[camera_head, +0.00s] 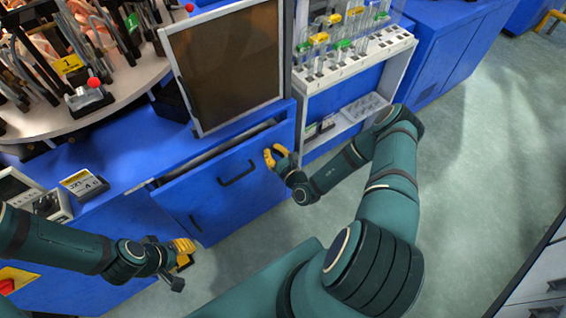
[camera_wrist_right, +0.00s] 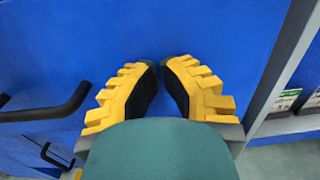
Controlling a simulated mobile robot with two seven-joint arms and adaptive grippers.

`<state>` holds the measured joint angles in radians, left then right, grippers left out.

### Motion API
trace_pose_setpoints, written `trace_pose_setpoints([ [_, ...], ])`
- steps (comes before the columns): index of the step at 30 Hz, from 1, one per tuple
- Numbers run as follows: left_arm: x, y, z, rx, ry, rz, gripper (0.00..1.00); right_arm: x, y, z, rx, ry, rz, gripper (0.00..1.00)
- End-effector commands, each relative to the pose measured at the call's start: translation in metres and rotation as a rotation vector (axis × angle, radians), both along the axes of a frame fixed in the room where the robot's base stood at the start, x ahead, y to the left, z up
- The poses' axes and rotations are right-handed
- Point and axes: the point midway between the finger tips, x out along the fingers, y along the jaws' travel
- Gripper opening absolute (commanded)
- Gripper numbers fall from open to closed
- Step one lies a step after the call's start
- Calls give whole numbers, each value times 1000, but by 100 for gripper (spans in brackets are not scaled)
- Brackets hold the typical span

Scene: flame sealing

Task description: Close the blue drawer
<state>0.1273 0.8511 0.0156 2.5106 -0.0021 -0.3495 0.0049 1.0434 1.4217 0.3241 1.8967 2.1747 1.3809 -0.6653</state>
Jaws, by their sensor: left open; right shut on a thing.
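The blue drawer (camera_head: 210,205) is partly open. A dark gap shows between its top edge and the blue cabinet, and its black handle (camera_head: 237,174) is on the front. My right gripper (camera_head: 272,157) is at the right part of the drawer front, right of the handle. In the right wrist view its yellow fingers (camera_wrist_right: 162,68) are drawn together with their tips at the blue surface. What lies between the tips cannot be made out. The handle also shows at that view's left (camera_wrist_right: 48,108). My left gripper (camera_head: 183,254) is open, low and left of the drawer, apart from it.
A framed dark panel (camera_head: 226,60) stands above the drawer. A white rack (camera_head: 345,62) with tubes is to its right. A small labelled device (camera_head: 84,184) and a round table (camera_head: 133,84) with tools are on the left. Open floor (camera_head: 475,150) lies to the right.

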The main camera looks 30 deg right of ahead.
Motion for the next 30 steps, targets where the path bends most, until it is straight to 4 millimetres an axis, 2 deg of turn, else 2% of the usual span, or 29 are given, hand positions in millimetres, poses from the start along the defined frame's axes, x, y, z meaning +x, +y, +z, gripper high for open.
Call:
trace_pose_setpoints([
  [3, 0, 0, 0, 0, 0, 0, 41, 21, 1, 0, -1, -2, 1, 0],
  [10, 0, 0, 0, 0, 0, 0, 41, 44, 2, -1, 0, 0, 0, 0],
  [30, 0, 0, 1, 0, 0, 0, 41, 50, -1, 2, -1, -4, -1, 0],
])
